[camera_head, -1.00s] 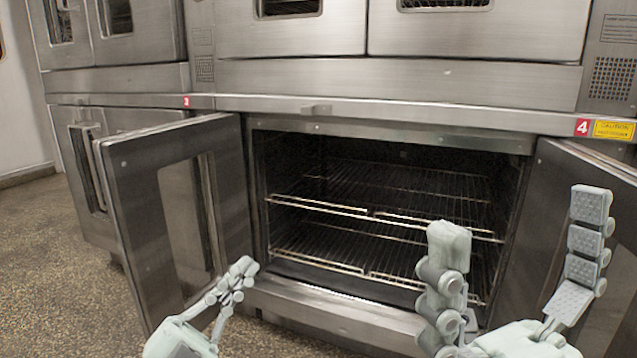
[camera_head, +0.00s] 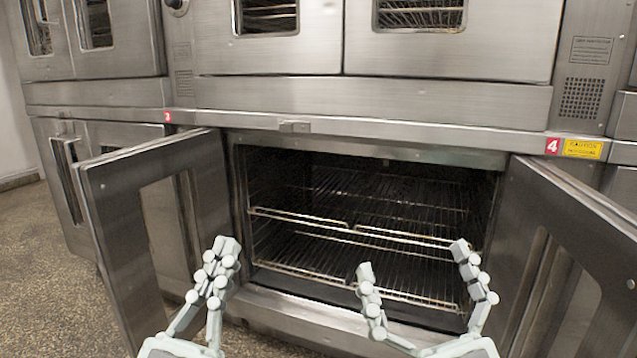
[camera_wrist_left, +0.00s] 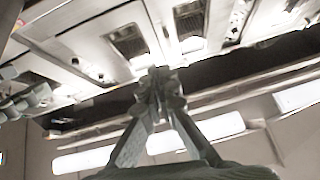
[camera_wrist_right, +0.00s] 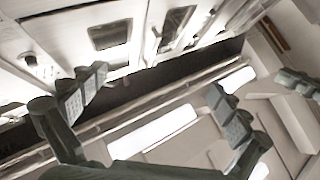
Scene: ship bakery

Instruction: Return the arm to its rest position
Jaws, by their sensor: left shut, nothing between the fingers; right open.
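My left gripper (camera_head: 222,262) is shut and empty in the head view, in front of the opened left oven door. Its closed fingertips (camera_wrist_left: 160,82) also show in the left wrist view. My right gripper (camera_head: 412,262) is open and empty in the head view, in front of the open oven cavity. Its two spread fingers (camera_wrist_right: 150,92) show in the right wrist view. Both grippers point upward and appear apart from each other. Most of both arms is out of view.
The lower oven (camera_head: 370,215) stands open with empty wire racks. Its left door (camera_head: 125,225) and right door (camera_head: 570,240) swing outward on either side of my grippers. Closed upper oven doors (camera_head: 455,45) are above. Speckled floor (camera_head: 40,240) is free at the left.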

